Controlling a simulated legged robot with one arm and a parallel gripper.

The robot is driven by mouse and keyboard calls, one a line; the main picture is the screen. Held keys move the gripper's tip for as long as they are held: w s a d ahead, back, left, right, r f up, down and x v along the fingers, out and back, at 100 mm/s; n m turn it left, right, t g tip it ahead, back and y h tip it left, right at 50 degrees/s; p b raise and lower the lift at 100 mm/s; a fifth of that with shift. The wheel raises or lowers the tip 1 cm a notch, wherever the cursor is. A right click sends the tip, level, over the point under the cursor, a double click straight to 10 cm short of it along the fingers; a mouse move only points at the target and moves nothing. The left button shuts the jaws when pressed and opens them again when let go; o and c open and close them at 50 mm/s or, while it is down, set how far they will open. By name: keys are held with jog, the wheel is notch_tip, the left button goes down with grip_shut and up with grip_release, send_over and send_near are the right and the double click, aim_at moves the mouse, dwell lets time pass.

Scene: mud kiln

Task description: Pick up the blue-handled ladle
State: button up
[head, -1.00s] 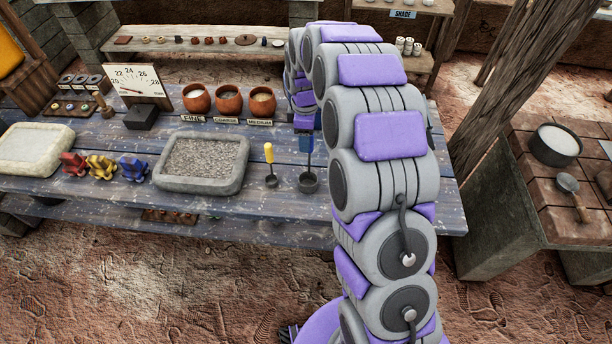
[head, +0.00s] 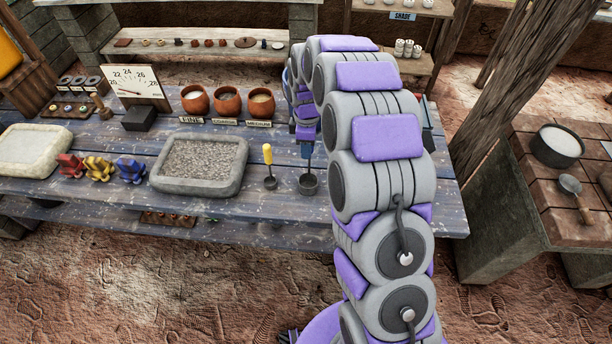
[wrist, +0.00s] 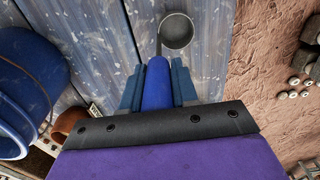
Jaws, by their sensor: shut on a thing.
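The blue-handled ladle has a dark round cup (head: 308,184) and a thin stem, and it stands upright at the front of the blue plank table (head: 330,213). In the wrist view its blue handle (wrist: 157,84) lies between the two fingers of my gripper (wrist: 157,88), which are shut on it. The cup (wrist: 176,31) shows beyond the fingertips. In the head view my gripper (head: 307,140) is above the cup, partly hidden by my arm. I cannot tell whether the cup touches the table.
A yellow-handled ladle (head: 268,162) stands just left. A stone tray of gravel (head: 200,163) and several clay pots (head: 229,103) are further left and behind. A blue round vessel (wrist: 30,80) is close by my gripper in the wrist view. My arm hides the table's right part.

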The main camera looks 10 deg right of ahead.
jog(key=shift+d, duration=0.4)
grip_shut()
jog(key=shift+a+r, duration=0.1)
jog(key=shift+a, duration=0.3)
jog(key=shift+r, duration=0.5)
jog(key=r, duration=0.1)
jog(key=r+p, duration=0.1)
jog(key=shift+d+r, duration=0.25)
jog(key=shift+r, duration=0.15)
jog(key=s+d+r+p, duration=0.1)
jog(key=s+d+p, duration=0.2)
jog(key=s, duration=1.2)
jog(key=shift+s, duration=0.35)
jog(key=shift+o, duration=1.8)
grip_release()
jog(key=shift+a, duration=0.1)
jog(key=c, duration=0.4)
